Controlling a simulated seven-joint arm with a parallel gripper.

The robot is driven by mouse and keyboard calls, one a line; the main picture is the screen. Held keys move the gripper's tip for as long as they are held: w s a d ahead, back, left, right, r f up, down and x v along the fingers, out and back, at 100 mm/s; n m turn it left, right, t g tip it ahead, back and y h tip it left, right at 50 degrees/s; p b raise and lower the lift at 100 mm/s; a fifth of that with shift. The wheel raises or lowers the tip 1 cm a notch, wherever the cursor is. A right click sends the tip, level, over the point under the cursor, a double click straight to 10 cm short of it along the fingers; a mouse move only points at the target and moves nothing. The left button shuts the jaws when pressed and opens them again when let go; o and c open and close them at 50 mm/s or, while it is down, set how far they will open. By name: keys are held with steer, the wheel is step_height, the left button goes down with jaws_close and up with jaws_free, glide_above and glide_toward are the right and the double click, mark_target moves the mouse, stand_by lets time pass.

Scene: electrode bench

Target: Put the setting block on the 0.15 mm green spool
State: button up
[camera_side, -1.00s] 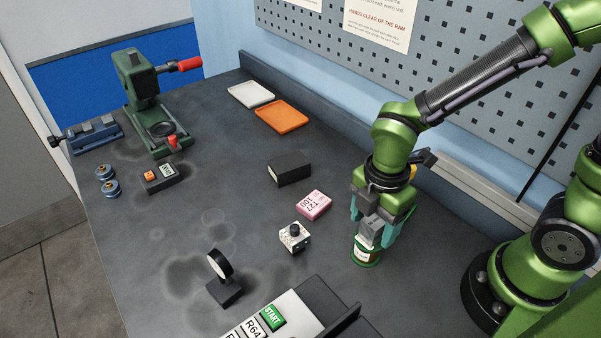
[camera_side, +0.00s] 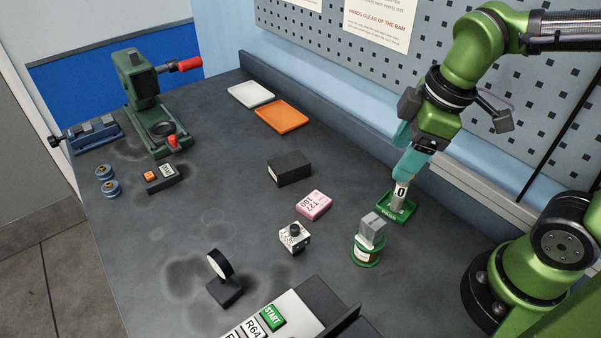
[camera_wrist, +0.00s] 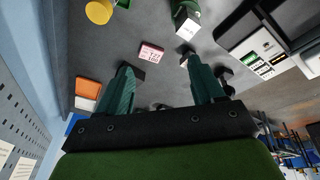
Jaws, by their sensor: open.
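The grey setting block (camera_side: 373,228) sits on top of the green spool (camera_side: 366,254), which stands upright on the bench and has a white label. The block looks slightly turned and its contact face is hidden. The spool also shows at the top edge of the wrist view (camera_wrist: 181,10), with the pale block (camera_wrist: 188,29) against it. My gripper (camera_side: 408,165) is apart from both, behind and to the right of the spool in the side view. In the wrist view its teal fingers (camera_wrist: 162,75) are spread with nothing held between them.
A green tray (camera_side: 405,213) with an upright labelled piece (camera_side: 401,192) lies just below my gripper. A pink box (camera_side: 313,205), a black box (camera_side: 289,168) and a small white device (camera_side: 294,238) stand left of the spool.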

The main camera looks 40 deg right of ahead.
steer(key=d+r+m+t+y, duration=0.1)
steer(key=d+r+m+t, duration=0.2)
steer(key=m, duration=0.9)
steer(key=shift+s+d+m+t, duration=0.35)
steer(key=shift+d+t, duration=0.25)
steer(key=shift+d, duration=0.55)
